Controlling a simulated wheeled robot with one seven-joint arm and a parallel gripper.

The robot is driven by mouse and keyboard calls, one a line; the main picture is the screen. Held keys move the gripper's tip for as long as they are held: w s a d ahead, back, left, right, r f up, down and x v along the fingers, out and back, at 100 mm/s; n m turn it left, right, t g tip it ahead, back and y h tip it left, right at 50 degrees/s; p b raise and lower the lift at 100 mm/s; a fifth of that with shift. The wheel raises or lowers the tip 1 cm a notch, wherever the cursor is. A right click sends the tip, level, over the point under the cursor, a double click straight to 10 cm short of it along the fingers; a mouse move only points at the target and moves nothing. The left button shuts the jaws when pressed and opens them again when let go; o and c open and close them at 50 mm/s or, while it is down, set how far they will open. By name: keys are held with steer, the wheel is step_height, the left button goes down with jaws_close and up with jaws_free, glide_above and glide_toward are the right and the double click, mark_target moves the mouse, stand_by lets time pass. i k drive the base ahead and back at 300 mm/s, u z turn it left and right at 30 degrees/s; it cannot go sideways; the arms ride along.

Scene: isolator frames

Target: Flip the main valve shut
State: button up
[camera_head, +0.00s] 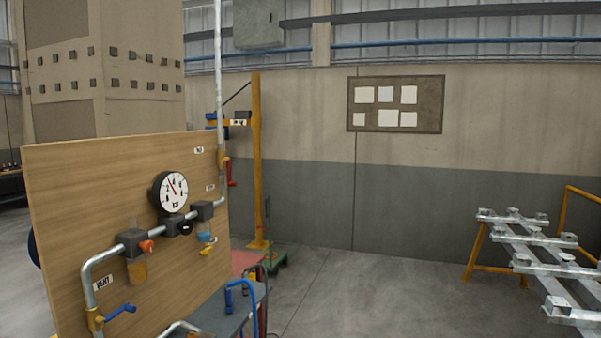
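A wooden panel (60,220) stands at the left and carries a grey pipe run with several valves. A valve with a red lever (231,174) sits on the vertical pipe (219,90) at the panel's right edge; its lever hangs roughly along the pipe. A valve with a blue lever (120,313) sits low at the left end of the pipe, its lever pointing right and slightly up. A round gauge (173,191) with a red needle is mounted mid-pipe. The small labels are mostly too small to read, so I cannot tell which valve is the main one. My gripper is not in view.
An orange knob (146,246), a dark knob (185,227) and blue and yellow handles (206,243) sit along the pipe. A yellow post (256,160) stands behind the panel. A metal rack (540,262) stands at right. The floor (390,300) between is clear.

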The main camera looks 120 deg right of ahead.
mark_target(230, 183)
steer(key=z, duration=4.85)
steer(key=i, duration=2.8)
steer(key=u, duration=3.35)
